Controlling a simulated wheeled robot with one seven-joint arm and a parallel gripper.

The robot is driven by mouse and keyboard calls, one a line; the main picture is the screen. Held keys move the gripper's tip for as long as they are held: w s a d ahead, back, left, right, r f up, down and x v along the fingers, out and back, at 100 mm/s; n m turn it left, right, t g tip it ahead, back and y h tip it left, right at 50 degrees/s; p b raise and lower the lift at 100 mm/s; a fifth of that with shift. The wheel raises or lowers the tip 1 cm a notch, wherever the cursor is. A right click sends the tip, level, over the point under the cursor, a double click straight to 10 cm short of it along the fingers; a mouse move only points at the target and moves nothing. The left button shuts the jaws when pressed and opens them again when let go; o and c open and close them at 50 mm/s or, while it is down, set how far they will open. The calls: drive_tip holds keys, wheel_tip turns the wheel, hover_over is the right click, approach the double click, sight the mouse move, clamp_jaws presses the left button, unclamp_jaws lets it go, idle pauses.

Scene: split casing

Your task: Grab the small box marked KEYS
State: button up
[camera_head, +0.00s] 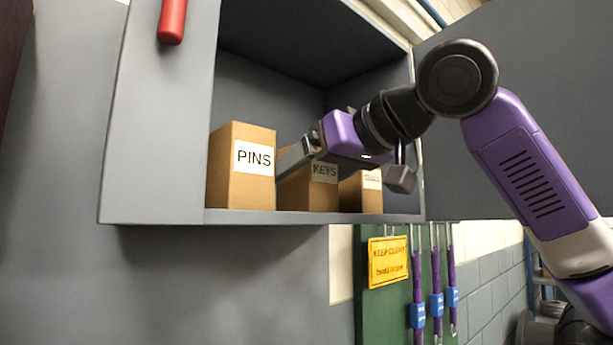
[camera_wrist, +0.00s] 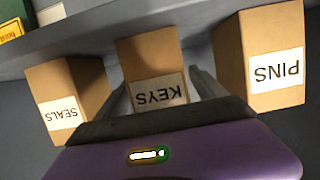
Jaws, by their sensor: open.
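The small brown box marked KEYS (camera_head: 322,191) stands on the cabinet shelf between two other boxes, partly hidden behind my arm in the head view. In the wrist view the KEYS box (camera_wrist: 152,66) appears upside down in the middle of the picture. My gripper (camera_head: 293,157) reaches into the cabinet from the right at about the height of the box tops. In the wrist view my gripper (camera_wrist: 160,82) is open, with one finger on each side of the KEYS box. I cannot tell whether the fingers touch it.
The PINS box (camera_head: 241,180) stands close on the left of KEYS, and the SEALS box (camera_wrist: 65,97) on its other side. The grey cabinet (camera_head: 160,130) has a side wall, a roof and a shelf edge around the boxes. A red handle (camera_head: 172,20) is at upper left.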

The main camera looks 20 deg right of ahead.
drive_tip(key=shift+x, duration=1.25)
drive_tip(key=shift+s, duration=0.1)
clamp_jaws()
